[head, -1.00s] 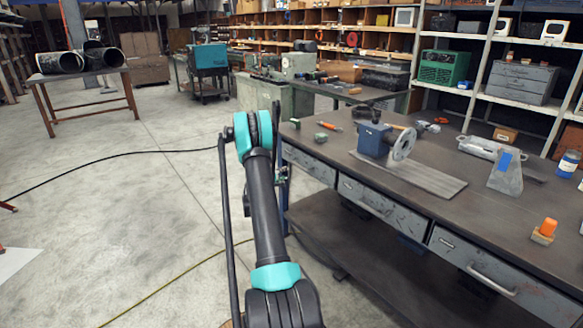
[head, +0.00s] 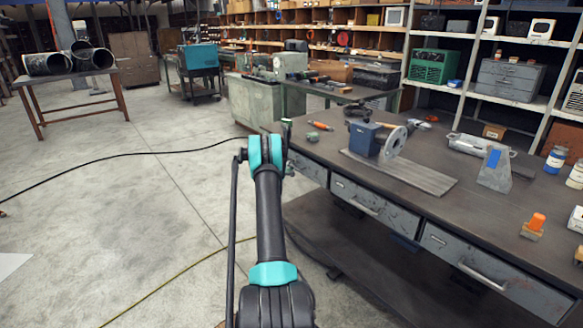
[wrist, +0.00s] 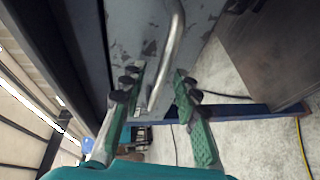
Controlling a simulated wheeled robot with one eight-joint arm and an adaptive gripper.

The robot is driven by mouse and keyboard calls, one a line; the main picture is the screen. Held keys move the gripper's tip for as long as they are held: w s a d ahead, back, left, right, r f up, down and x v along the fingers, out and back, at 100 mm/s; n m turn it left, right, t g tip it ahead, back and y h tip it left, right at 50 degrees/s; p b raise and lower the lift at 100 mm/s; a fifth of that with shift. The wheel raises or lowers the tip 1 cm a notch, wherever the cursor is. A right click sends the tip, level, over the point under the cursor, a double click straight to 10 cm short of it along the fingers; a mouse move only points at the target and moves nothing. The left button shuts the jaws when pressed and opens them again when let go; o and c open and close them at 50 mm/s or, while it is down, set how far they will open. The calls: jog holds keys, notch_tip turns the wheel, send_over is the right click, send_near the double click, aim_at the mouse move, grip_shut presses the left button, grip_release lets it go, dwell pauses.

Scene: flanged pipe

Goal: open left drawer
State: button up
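The left drawer (head: 309,168) is a worn grey-blue front at the far left end of the workbench, partly hidden by my arm in the head view. It looks closed. In the wrist view its drawer front (wrist: 140,25) is close, with a curved metal handle (wrist: 171,50) standing out from it. My gripper (wrist: 158,80) has green fingers with dark pads, spread apart. The handle's end lies between the fingers in the picture; I cannot tell whether either finger touches it. In the head view my gripper is mostly hidden behind my arm.
The workbench (head: 420,187) runs to the right with a middle drawer (head: 368,203) and a right drawer (head: 490,272). A lower shelf (head: 330,240) lies below. Floor to the left is open, crossed by cables.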

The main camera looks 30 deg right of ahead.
jog(key=shift+w+d, duration=0.15)
jog(key=shift+d, duration=0.1)
jog(key=shift+c, duration=0.6)
grip_shut()
